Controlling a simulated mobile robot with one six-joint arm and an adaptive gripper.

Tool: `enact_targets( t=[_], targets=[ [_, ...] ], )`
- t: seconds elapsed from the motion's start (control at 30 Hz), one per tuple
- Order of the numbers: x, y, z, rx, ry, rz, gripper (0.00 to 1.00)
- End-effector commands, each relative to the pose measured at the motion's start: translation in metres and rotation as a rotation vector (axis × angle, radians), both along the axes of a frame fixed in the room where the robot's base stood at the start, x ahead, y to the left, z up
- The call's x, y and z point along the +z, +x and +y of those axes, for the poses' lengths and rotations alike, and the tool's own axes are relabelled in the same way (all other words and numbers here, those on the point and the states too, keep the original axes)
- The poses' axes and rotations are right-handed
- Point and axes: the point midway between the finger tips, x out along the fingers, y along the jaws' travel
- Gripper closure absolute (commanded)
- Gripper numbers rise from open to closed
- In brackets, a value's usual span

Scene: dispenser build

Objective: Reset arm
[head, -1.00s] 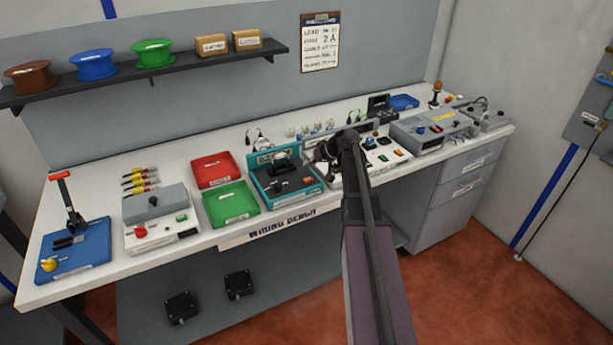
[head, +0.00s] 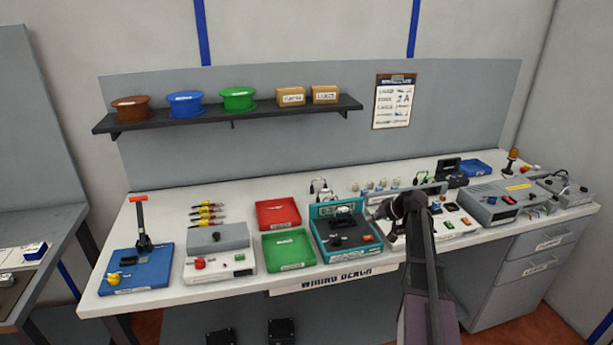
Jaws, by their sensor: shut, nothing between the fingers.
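My arm reaches up from the bottom right of the head view to the front of the white wiring bench (head: 165,215). My gripper (head: 377,214) is at the arm's end, beside the right side of the teal device (head: 345,252) and left of the white panel with buttons (head: 455,222). The gripper is small and dark here. It is shut with nothing in it. Part of the white panel is hidden behind my arm.
A red tray (head: 278,213) and a green tray (head: 288,250) lie left of the teal device. A blue lever press (head: 140,268) stands at the far left, a grey power unit (head: 490,204) at the right. A shelf (head: 230,118) with spools hangs above.

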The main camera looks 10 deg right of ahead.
Motion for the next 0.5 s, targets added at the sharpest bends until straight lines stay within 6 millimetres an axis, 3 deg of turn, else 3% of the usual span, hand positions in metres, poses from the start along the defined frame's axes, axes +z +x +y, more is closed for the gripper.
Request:
enact_targets(
  t=[0.17, 0.27, 0.5],
  targets=[
    [-0.003, -0.007, 0.013, 0.012, -0.008, 0.02, 1.0],
    [-0.007, -0.017, 0.032, 0.028, -0.023, 0.053, 1.0],
    [-0.026, -0.064, 0.102, 0.087, -0.102, 0.198, 1.0]
  ],
)
